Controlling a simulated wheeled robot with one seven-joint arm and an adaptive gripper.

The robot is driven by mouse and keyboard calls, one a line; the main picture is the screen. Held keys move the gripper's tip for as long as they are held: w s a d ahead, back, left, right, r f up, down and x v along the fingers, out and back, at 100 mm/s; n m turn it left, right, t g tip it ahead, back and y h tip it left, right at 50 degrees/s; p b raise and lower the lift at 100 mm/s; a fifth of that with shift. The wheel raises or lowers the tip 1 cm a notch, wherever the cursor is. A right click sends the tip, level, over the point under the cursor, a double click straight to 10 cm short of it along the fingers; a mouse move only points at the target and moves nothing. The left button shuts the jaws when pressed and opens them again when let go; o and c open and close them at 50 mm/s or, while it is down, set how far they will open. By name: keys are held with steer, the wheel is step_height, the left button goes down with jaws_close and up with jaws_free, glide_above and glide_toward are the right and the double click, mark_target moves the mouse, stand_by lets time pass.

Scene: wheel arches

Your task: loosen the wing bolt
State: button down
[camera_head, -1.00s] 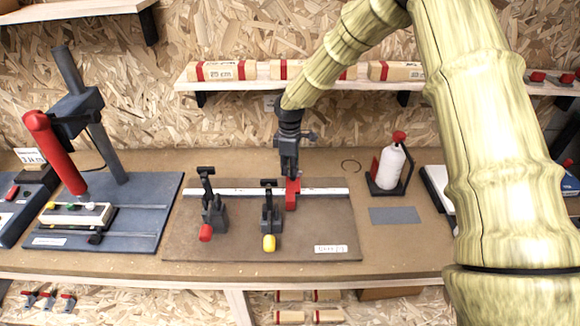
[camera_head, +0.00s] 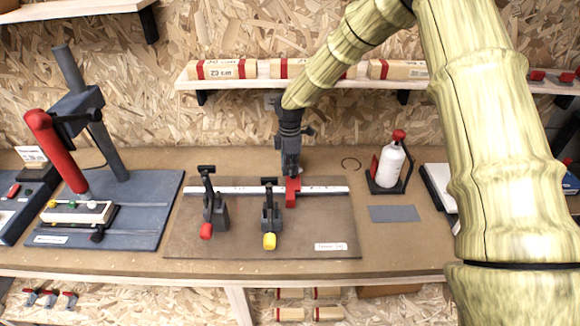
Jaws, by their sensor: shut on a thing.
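My gripper (camera_head: 291,172) points down at the white rail (camera_head: 325,190) on the brown board (camera_head: 310,235). It is at the top of a red block (camera_head: 292,194) that sits on the rail. The wing bolt itself cannot be made out; the gripper covers the spot at the top of the red block. My fingers are shut there on something small that they hide.
Two toggle clamps stand on the board, one with a red tip (camera_head: 206,231), one with a yellow tip (camera_head: 269,241). A blue-based press (camera_head: 120,215) with a red handle stands left. A white bottle (camera_head: 390,165) and grey mat (camera_head: 395,214) are right. A shelf of blocks (camera_head: 300,83) hangs behind.

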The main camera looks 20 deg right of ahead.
steer(key=shift+s+f, duration=0.1)
steer(key=shift+f, duration=0.05)
steer(key=c, duration=1.5)
jaws_free()
steer(key=shift+c, duration=0.2)
step_height(320, 180, up, 12)
steer(key=shift+d, duration=0.1)
